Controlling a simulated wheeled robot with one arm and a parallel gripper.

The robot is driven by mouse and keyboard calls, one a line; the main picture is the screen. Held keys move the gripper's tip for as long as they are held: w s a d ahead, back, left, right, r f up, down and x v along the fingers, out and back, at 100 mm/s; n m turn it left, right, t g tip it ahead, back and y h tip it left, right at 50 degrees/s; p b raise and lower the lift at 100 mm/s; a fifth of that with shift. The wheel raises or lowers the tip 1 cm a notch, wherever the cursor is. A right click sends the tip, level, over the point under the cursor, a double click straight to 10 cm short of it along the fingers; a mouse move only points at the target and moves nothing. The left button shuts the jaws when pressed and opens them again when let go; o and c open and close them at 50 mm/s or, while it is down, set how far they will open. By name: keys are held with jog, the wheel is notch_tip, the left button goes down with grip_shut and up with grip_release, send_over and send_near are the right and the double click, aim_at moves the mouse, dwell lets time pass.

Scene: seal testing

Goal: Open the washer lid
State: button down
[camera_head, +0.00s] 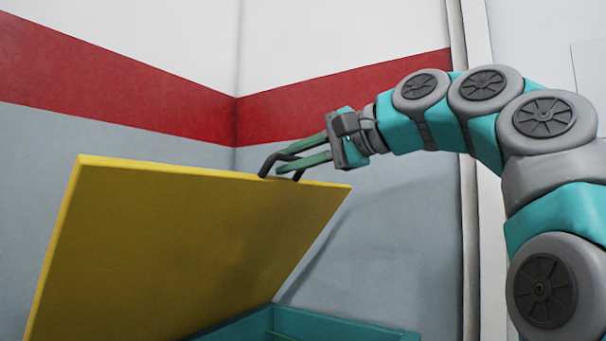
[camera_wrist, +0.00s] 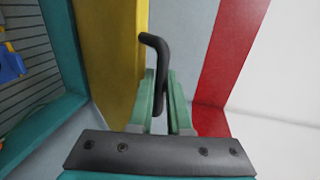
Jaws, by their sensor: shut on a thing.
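The washer lid (camera_head: 190,245) is a large yellow panel, tilted up and standing open at a steep angle in the head view. Its yellow face also shows in the wrist view (camera_wrist: 108,50). A black bent handle (camera_head: 272,163) sits on the lid's upper edge. My gripper (camera_head: 290,163) has green fingers and is shut on this handle. In the wrist view the handle (camera_wrist: 156,50) stands between the two fingertips (camera_wrist: 165,95). The teal washer body (camera_head: 330,323) shows below the lid, mostly cut off by the lower picture edge.
Grey and white walls with a red stripe (camera_head: 300,117) meet in a corner close behind the lid. The wrist view shows the teal rim (camera_wrist: 66,45), a slatted interior (camera_wrist: 35,70) and a blue thing with some yellow (camera_wrist: 10,65) inside.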

jog(key=shift+w+a+r, duration=0.3)
jog(key=shift+a+r, duration=0.05)
dwell(0.3)
jog(key=c, duration=0.9)
grip_release()
jog(key=shift+d, duration=0.1)
jog(key=shift+v, duration=3.95)
jog(key=shift+r, duration=0.1)
